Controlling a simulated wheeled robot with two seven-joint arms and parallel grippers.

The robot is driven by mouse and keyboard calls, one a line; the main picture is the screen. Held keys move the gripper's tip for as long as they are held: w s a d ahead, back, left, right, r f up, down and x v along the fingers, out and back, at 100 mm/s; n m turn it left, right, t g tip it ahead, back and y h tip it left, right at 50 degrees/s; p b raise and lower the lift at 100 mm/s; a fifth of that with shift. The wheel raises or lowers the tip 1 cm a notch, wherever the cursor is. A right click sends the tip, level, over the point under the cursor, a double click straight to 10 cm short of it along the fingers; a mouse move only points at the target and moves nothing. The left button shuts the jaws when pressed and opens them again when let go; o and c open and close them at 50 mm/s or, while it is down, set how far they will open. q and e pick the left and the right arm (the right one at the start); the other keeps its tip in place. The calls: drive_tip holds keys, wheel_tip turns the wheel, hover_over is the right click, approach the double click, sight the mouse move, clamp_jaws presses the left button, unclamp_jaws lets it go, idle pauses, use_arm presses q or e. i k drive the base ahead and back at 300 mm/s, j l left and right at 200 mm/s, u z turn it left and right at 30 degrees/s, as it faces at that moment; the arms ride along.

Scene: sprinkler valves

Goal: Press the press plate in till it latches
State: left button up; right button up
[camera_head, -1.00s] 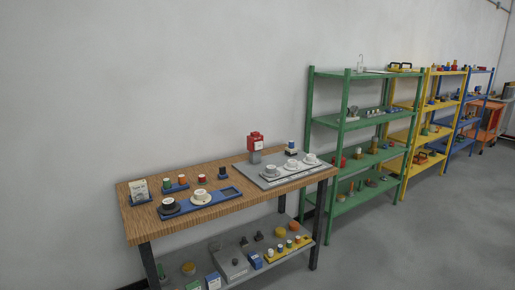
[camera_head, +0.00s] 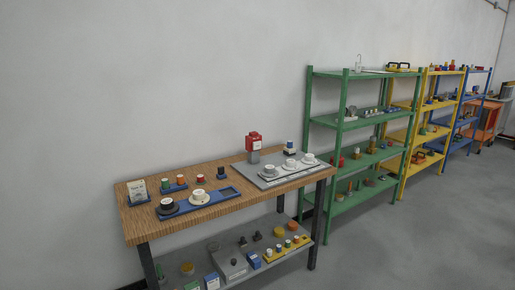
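A wooden-topped workbench (camera_head: 215,208) stands against the wall. A red box-like unit on a grey base (camera_head: 254,142) stands upright near its back edge, with a small pale mark on its front. I cannot tell whether the press plate is on this unit or elsewhere; it is too small to make out. A grey panel (camera_head: 262,183) in front of it carries several white round fittings (camera_head: 289,164). A dark fitting with a blue and white top (camera_head: 290,147) stands at its back. Neither of my grippers shows in the view.
A blue tray (camera_head: 228,191) with dark and white round parts lies on the bench's left half, near small coloured caps and a card (camera_head: 139,188). The bench's lower shelf (camera_head: 210,262) holds boxes and caps. A green rack (camera_head: 345,120) stands at right. Floor (camera_head: 430,235) is clear.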

sight(256, 145)
drive_tip(key=i+j+u, duration=0.2)
drive_tip(key=i, duration=1.05)
drive_tip(key=i+l+u, duration=0.25)
drive_tip(key=i, duration=0.95)
